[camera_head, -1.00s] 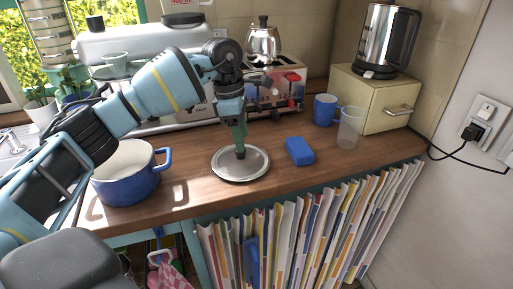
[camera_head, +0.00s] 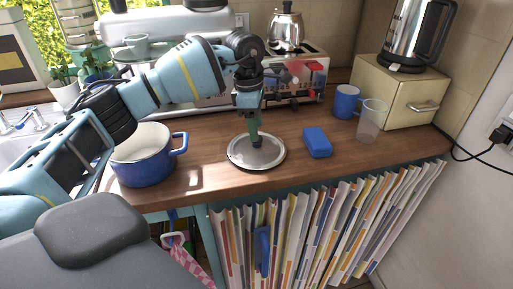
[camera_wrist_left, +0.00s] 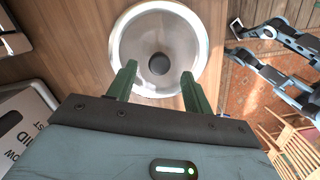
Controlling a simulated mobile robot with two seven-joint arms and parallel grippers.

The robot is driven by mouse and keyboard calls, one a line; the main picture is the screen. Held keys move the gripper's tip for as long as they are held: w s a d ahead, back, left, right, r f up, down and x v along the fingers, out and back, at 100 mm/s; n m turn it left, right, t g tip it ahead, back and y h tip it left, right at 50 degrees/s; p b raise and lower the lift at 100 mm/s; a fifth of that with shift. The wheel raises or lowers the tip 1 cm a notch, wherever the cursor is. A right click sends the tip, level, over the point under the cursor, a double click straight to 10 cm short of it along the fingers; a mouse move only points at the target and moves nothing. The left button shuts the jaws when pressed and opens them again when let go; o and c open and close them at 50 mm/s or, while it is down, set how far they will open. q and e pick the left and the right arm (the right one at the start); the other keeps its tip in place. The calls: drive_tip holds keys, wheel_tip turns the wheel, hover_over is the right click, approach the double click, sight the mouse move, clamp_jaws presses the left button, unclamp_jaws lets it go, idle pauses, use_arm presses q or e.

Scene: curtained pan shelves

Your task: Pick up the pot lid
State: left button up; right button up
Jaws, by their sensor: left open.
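The pot lid (camera_head: 240,153) is a round silver disc with a dark knob, lying flat on the wooden counter. It also shows in the left wrist view (camera_wrist_left: 185,30), with its dark knob (camera_wrist_left: 158,64) just beyond and between my fingertips. My left gripper (camera_head: 255,142) points down over the middle of the lid. In the left wrist view its two green fingers (camera_wrist_left: 156,72) are apart with nothing held between them. In the head view the gripper hides the knob, and I cannot tell whether it touches the lid. My right gripper is not in the head view.
A blue pot (camera_head: 143,165) stands left of the lid, and a blue sponge (camera_head: 317,142) lies to its right. A blue mug (camera_head: 346,101) and a clear cup (camera_head: 370,121) stand further right. A toaster (camera_head: 300,80) is behind. The counter's front edge is close to the lid.

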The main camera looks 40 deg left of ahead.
sight(257, 144)
use_arm(q)
drive_tip(key=shift+d+f, duration=0.1)
drive_tip(key=shift+f, duration=1.6)
clamp_jaws()
